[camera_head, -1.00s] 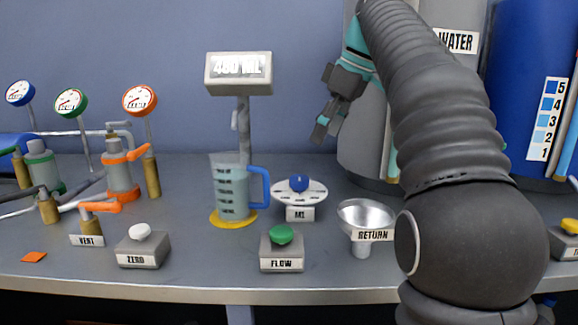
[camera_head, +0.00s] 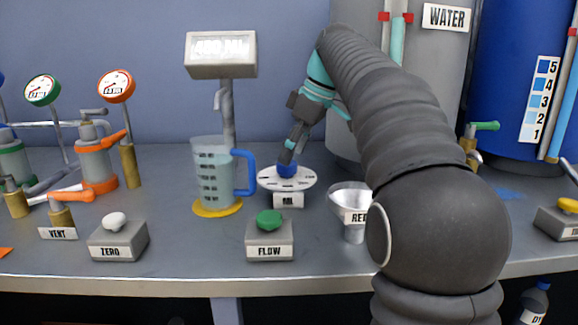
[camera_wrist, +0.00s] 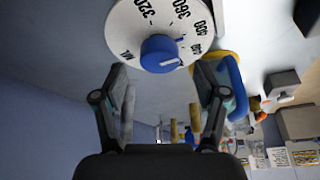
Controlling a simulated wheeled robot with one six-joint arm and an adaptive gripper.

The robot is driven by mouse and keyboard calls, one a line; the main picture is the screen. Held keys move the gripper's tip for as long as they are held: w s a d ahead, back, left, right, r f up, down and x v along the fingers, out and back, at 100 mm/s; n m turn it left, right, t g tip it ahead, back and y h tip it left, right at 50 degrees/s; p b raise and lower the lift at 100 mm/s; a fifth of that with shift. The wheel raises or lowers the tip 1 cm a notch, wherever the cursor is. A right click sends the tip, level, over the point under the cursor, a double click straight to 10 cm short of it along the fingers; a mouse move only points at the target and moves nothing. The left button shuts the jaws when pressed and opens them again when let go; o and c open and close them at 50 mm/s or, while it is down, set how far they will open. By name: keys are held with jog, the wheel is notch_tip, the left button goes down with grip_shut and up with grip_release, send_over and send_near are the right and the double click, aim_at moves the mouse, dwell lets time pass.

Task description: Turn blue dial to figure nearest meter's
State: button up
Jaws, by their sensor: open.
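The blue dial (camera_head: 287,170) is a blue knob on a round white plate (camera_head: 265,181) with a label below it. In the wrist view the blue knob (camera_wrist: 160,53) has a pale mark, and figures including 320 and 360 run around the white plate (camera_wrist: 130,32). The meter (camera_head: 221,52) is a lit display on a post; its blurred reading looks like 480 ML. My gripper (camera_head: 289,152) is at the knob from above. In the wrist view my gripper (camera_wrist: 163,77) is open, a finger to each side below the knob; contact is unclear.
A measuring jug (camera_head: 213,175) with a blue handle stands left of the dial on a yellow disc. The green FLOW button (camera_head: 269,219) is in front. A funnel (camera_head: 348,195) is close on the right, partly behind my arm. The ZERO button (camera_head: 116,220) is at left.

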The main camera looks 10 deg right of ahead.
jog(key=shift+x, duration=1.35)
jog(key=shift+c, duration=0.2)
jog(key=c, duration=1.1)
